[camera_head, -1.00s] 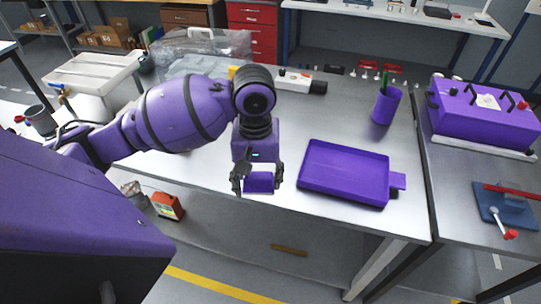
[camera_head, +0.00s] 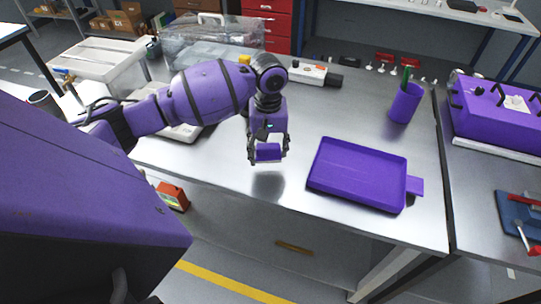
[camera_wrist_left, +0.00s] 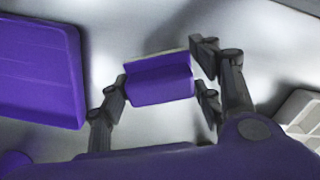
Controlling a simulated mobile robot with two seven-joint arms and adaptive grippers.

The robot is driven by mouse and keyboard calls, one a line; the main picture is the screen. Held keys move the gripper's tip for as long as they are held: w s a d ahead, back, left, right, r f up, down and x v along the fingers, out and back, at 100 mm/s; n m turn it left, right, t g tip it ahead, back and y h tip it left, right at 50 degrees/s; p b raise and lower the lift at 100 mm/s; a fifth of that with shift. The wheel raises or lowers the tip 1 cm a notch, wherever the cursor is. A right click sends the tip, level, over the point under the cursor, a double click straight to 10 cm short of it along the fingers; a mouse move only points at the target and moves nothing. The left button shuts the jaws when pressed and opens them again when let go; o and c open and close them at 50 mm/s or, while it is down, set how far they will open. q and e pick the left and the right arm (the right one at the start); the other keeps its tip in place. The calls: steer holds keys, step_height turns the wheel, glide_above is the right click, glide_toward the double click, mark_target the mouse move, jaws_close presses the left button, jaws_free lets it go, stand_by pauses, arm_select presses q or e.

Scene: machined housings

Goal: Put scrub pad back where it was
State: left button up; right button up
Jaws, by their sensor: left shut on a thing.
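My left gripper (camera_head: 268,150) is shut on a small purple block, the scrub pad (camera_head: 268,153), and holds it above the metal table (camera_head: 215,160), near its front edge. In the left wrist view the scrub pad (camera_wrist_left: 160,82) sits between the two fingers, with a thin pale layer along its far edge. A reflection or shadow shows on the table below it. My right gripper does not show in any view.
A purple tray (camera_head: 360,175) lies to the right of the gripper, with a purple cup (camera_head: 404,103) holding pens behind it. A white and black device (camera_head: 312,73) lies at the back. A clear plastic case (camera_head: 205,45) stands at the back left. The table between gripper and tray is bare.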

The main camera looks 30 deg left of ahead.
mark_target(268, 156)
arm_select(q)
steer(key=shift+w+a+f, duration=0.4)
steer(key=shift+w+f, duration=0.15)
steer(key=shift+f, duration=0.25)
steer(key=shift+w+a+f, duration=0.1)
steer(key=shift+w+f, duration=0.05)
steer(key=shift+f, duration=1.45)
steer(key=shift+f, duration=0.1)
steer(key=o, duration=1.2)
steer(key=shift+f, duration=0.1)
steer(key=shift+o, duration=0.2)
step_height(268, 156, up, 12)
steer(key=shift+r+p, duration=0.2)
steer(key=shift+p, duration=0.1)
